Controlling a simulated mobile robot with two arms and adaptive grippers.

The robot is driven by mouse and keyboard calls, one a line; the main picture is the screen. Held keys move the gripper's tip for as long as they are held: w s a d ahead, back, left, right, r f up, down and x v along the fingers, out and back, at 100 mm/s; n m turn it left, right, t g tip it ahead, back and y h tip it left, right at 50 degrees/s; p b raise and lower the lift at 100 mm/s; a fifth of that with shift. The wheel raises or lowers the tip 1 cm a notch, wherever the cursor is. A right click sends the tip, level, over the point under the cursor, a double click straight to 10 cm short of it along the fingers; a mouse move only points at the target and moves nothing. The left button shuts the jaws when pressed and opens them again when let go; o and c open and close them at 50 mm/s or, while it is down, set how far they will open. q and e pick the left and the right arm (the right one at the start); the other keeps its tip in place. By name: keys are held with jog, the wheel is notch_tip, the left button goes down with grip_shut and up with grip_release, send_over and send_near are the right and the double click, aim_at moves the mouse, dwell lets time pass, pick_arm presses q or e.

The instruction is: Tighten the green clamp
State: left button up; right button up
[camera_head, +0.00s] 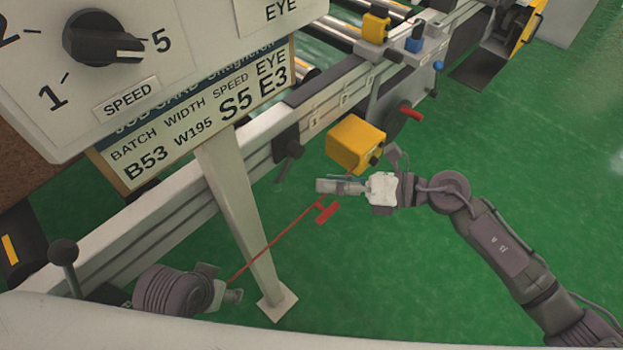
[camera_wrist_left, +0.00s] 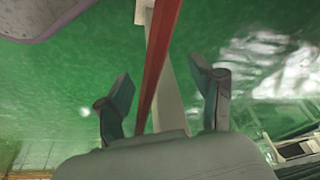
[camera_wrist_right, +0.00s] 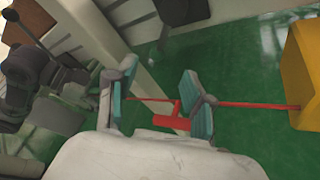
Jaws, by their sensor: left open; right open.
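A dark clamp (camera_head: 287,146) sits on the pale rail in the head view. A thin lever hangs from it, with a faint greenish tip (camera_head: 279,184); I cannot tell if this is the green clamp. My right gripper (camera_head: 322,186) is open and empty, below and right of that lever. Its spread fingers show in the right wrist view (camera_wrist_right: 158,72). My left gripper (camera_head: 236,295) is open at lower left. In the left wrist view (camera_wrist_left: 160,70) a red bar (camera_wrist_left: 160,50) passes between its fingers in the picture; contact is unclear.
A red rod (camera_head: 275,241) with a red T-piece (camera_head: 327,212) runs between the grippers in the picture. A yellow box (camera_head: 355,143), a red handle (camera_head: 411,113) and a blue part (camera_head: 415,43) are along the rail. A pale leg (camera_head: 245,220) stands between my arms.

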jog(key=shift+s+d, duration=0.1)
jog(key=shift+d, duration=0.2)
